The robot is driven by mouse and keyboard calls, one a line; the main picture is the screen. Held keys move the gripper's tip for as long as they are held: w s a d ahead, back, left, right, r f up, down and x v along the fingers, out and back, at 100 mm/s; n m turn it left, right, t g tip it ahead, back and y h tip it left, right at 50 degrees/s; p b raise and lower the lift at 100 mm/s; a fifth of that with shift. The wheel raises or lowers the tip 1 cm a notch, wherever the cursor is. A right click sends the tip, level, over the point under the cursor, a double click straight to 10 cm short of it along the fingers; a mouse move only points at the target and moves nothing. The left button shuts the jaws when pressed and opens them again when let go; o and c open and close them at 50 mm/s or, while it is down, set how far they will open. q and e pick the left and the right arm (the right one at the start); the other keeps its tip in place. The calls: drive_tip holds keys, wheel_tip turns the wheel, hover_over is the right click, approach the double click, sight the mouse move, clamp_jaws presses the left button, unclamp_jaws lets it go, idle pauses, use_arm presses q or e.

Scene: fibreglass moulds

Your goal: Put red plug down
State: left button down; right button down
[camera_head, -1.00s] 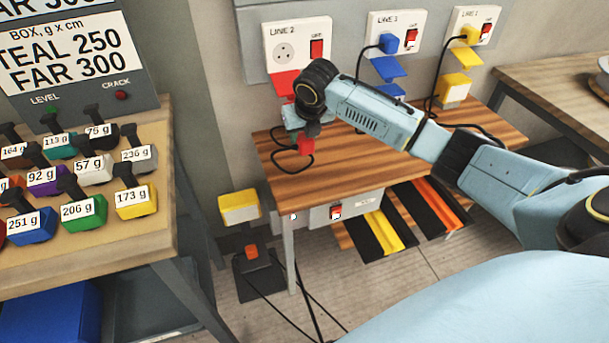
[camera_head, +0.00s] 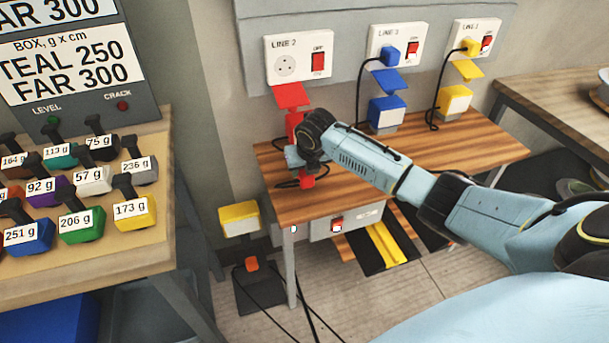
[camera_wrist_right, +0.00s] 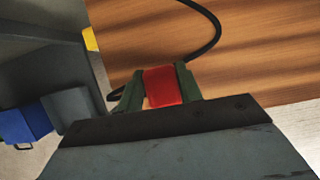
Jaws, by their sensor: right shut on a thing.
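The red plug (camera_head: 307,181) is at the left end of the wooden bench (camera_head: 440,150), low over its top. My right gripper (camera_head: 309,168) is shut on it. In the right wrist view the red plug (camera_wrist_right: 162,87) sits between the two green fingers of the right gripper (camera_wrist_right: 160,92), with a black cord beside it over the wood. Whether the plug touches the bench top is unclear. My left gripper is in neither view.
The LINE 2 socket (camera_head: 285,66) on the wall is empty, with a red flap (camera_head: 291,96) below it. A blue plug (camera_head: 391,56) and a yellow plug (camera_head: 471,46) sit in the other sockets. Weights crowd the left table (camera_head: 150,250).

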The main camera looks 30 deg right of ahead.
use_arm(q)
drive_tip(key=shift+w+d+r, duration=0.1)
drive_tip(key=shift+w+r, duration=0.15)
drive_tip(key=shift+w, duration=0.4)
use_arm(e)
drive_tip(key=shift+f, duration=0.75)
drive_tip(key=shift+f, duration=0.1)
drive_tip(key=shift+f, duration=0.35)
drive_tip(key=c, duration=0.9)
unclamp_jaws()
drive_tip(key=shift+c, duration=0.2)
drive_tip(key=shift+r, duration=0.1)
